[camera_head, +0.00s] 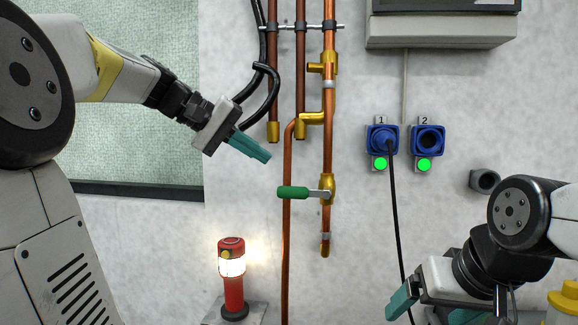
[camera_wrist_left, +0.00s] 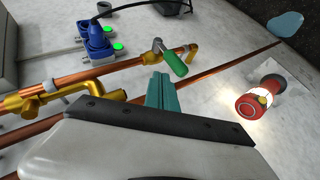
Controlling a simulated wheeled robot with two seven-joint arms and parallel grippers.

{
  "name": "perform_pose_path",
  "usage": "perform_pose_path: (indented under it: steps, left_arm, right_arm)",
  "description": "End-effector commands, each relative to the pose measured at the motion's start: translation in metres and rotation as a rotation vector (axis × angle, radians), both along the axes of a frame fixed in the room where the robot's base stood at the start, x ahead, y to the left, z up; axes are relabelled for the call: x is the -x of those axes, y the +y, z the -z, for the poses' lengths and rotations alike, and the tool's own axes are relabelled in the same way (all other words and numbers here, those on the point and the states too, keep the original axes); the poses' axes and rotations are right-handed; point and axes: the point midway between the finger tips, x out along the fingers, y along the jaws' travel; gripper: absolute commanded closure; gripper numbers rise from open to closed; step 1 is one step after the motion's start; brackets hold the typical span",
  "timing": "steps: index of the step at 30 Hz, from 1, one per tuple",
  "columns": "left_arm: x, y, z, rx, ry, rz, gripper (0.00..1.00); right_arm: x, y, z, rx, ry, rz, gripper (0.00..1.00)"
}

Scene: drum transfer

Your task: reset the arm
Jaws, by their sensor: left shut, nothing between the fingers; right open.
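My left gripper (camera_head: 254,149) reaches in from the left in the head view, with its teal fingers shut and empty. It is in front of the wall, up and left of the green valve handle (camera_head: 293,192), and apart from it. In the left wrist view the shut teal fingers (camera_wrist_left: 161,90) show beside the green handle (camera_wrist_left: 173,64). My right gripper (camera_head: 428,310) is at the lower right of the head view, open, with its two teal fingers apart and nothing between them.
Copper pipes (camera_head: 328,150) run down the wall. Blue sockets 1 (camera_head: 376,133) and 2 (camera_head: 429,140) have green lights; a black cable hangs from socket 1. A lit red lamp (camera_head: 234,292) stands at the bottom. A grey box (camera_head: 440,30) is above, a window (camera_head: 130,140) left.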

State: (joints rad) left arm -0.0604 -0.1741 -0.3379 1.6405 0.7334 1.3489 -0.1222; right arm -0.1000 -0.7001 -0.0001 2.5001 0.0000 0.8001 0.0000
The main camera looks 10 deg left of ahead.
Motion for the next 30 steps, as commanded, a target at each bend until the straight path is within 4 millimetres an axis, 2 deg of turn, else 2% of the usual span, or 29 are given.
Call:
perform_pose_path:
  steps: [3,6,9,12,14,16,21,24,27,30]
  left_arm:
    - [0.009,0.018,-0.009,0.0,-0.002,-0.002,1.0]
    - [0.015,0.026,-0.013,0.0,-0.002,0.0,1.0]
    - [0.019,0.031,-0.015,-0.001,-0.001,0.0,1.0]
    - [0.028,0.027,-0.004,-0.024,0.011,-0.002,1.0]
    - [0.038,0.02,0.013,-0.059,0.024,-0.005,1.0]
    - [0.055,0.007,0.041,-0.125,0.041,-0.008,1.0]
    - [0.105,-0.019,0.126,-0.373,0.027,0.009,1.0]
    - [0.131,-0.026,0.169,-0.518,-0.016,0.029,1.0]
    - [0.148,-0.028,0.2,-0.633,-0.064,0.051,1.0]
    - [0.158,-0.029,0.218,-0.704,-0.1,0.068,1.0]
  right_arm:
    - [0.0,0.0,0.0,0.0,0.0,0.0,0.12]
    - [0.0,0.0,0.0,0.0,0.0,0.0,0.12]
    - [0.0,0.0,0.0,0.0,0.0,0.0,0.12]
    - [0.0,0.0,0.0,0.0,0.0,0.0,0.12]
    - [0.0,0.0,0.0,0.0,0.0,0.0,0.12]
    - [0.0,0.0,0.0,0.0,0.0,0.0,0.12]
    - [0.0,0.0,0.0,0.0,0.0,0.0,0.12]
    - [0.0,0.0,0.0,0.0,0.0,0.0,0.12]
    - [0.0,0.0,0.0,0.0,0.0,0.0,0.12]
    - [0.0,0.0,0.0,0.0,0.0,0.0,0.12]
